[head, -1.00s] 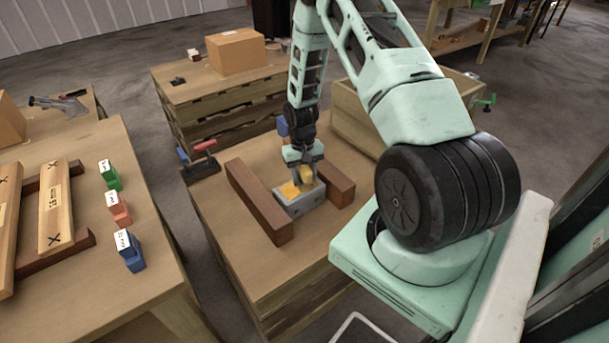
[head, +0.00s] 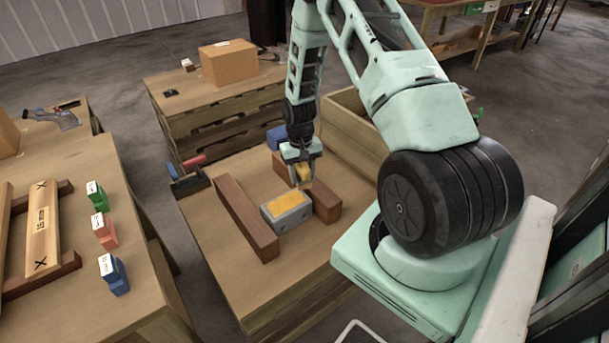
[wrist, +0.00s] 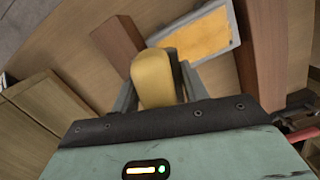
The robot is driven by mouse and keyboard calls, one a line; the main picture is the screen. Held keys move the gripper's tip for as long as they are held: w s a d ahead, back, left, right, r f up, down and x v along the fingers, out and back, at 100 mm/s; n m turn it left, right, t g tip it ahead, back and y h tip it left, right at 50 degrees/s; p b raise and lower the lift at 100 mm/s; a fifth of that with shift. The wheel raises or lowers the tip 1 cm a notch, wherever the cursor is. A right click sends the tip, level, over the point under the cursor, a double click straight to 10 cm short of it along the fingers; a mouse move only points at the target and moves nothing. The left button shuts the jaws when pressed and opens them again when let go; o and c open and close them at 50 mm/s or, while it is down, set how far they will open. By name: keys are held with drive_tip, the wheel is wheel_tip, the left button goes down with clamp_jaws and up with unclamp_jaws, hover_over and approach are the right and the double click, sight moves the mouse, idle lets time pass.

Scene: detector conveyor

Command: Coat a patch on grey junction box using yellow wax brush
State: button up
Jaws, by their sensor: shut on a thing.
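The grey junction box (head: 299,213) sits on the wooden bench between two dark brown blocks. A yellow-orange patch (head: 287,205) covers much of its top, and the patch also shows in the wrist view (wrist: 198,38). My gripper (head: 303,179) is shut on the yellow wax brush (head: 304,171). The brush is held above the bench just behind the box, apart from it. In the wrist view the brush (wrist: 156,78) fills the space between the fingers and the box lies beyond it. The brush's underside is hidden.
Long brown blocks stand left (head: 246,217) and right (head: 326,203) of the box. A wooden crate (head: 350,134) stands behind. The bench front is clear.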

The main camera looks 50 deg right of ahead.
drive_tip(key=shift+r+p, duration=0.8)
drive_tip(key=shift+r, duration=0.65)
